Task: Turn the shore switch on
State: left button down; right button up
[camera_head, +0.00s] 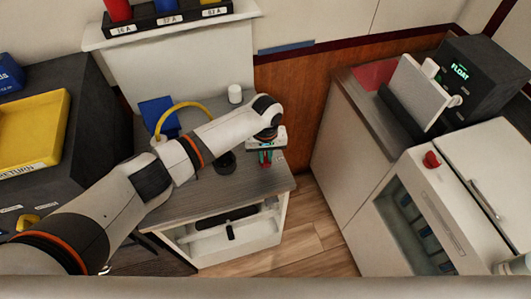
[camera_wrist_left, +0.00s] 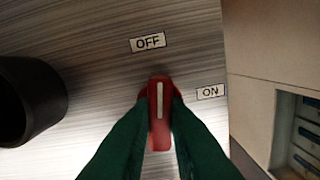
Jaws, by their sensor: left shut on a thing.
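The shore switch is a red knob (camera_wrist_left: 159,138) with a white line, on the wood-grain top of a low cabinet. In the left wrist view its line points up, towards the OFF label (camera_wrist_left: 148,42). The ON label (camera_wrist_left: 210,92) lies to its right. My left gripper (camera_head: 265,157) reaches down over the cabinet top near its right front edge. Its green fingers (camera_wrist_left: 160,112) are shut on the knob from both sides. In the head view the knob is mostly hidden by the gripper. My right gripper is not in view.
A dark round post (camera_head: 225,162) stands left of the knob. A blue block (camera_head: 157,113), a yellow hoop (camera_head: 187,104) and a white cylinder (camera_head: 235,93) are further back on this cabinet (camera_head: 185,208). A cabinet with a red knob (camera_head: 431,159) stands right, across a floor gap.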

aim_at(265, 156)
pick_arm(q)
jog(key=m, duration=0.3)
jog(key=shift+r+m+p, duration=0.1)
jog(key=shift+m+p, duration=0.2)
jog(key=shift+p, duration=0.1)
jog(key=m, duration=0.4)
jog(key=shift+m+p, duration=0.3)
jog(key=m, duration=0.4)
jog(key=shift+w+m, duration=0.1)
jog(key=shift+m, duration=1.6)
jog(key=c, duration=1.4)
grip_release()
notch_tip(265, 156, up, 12)
jog(key=b, duration=0.2)
